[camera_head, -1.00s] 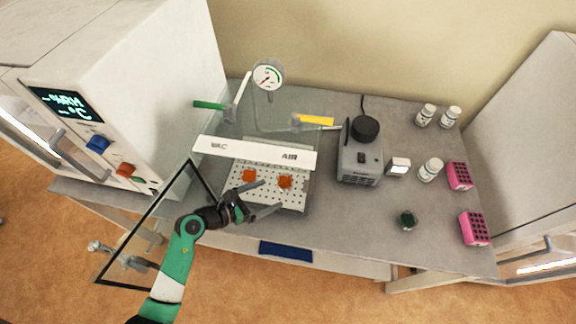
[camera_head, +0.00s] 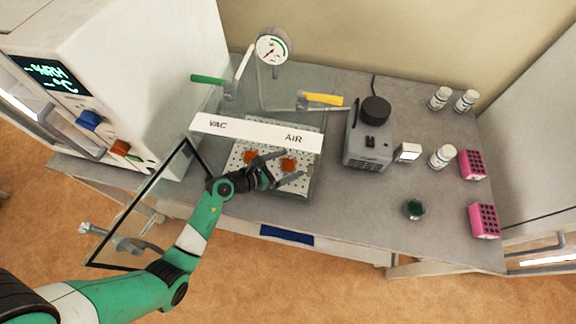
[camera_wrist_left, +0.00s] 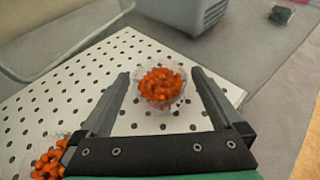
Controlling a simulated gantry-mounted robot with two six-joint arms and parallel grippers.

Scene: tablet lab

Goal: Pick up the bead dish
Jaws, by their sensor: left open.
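Two clear dishes of orange beads sit on a white perforated plate (camera_wrist_left: 85,92) in a clear-walled chamber. The right bead dish (camera_head: 288,165) also shows in the left wrist view (camera_wrist_left: 160,88), upright and central. The left bead dish (camera_head: 250,158) shows at the lower left of the wrist view (camera_wrist_left: 48,160), partly cut off. My left gripper (camera_head: 294,164) is open, with its fingers (camera_wrist_left: 160,75) on either side of the right dish in the wrist view. It holds nothing. I cannot tell whether the fingers touch the dish or how high they are. My right gripper is not in view.
A white VAC/AIR bar (camera_head: 257,133) crosses above the plate. The black-framed door (camera_head: 155,200) stands open at the left. A grey pump (camera_head: 368,145) stands right of the chamber, with white bottles (camera_head: 442,157), a dark green jar (camera_head: 414,209) and pink racks (camera_head: 484,220) beyond it.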

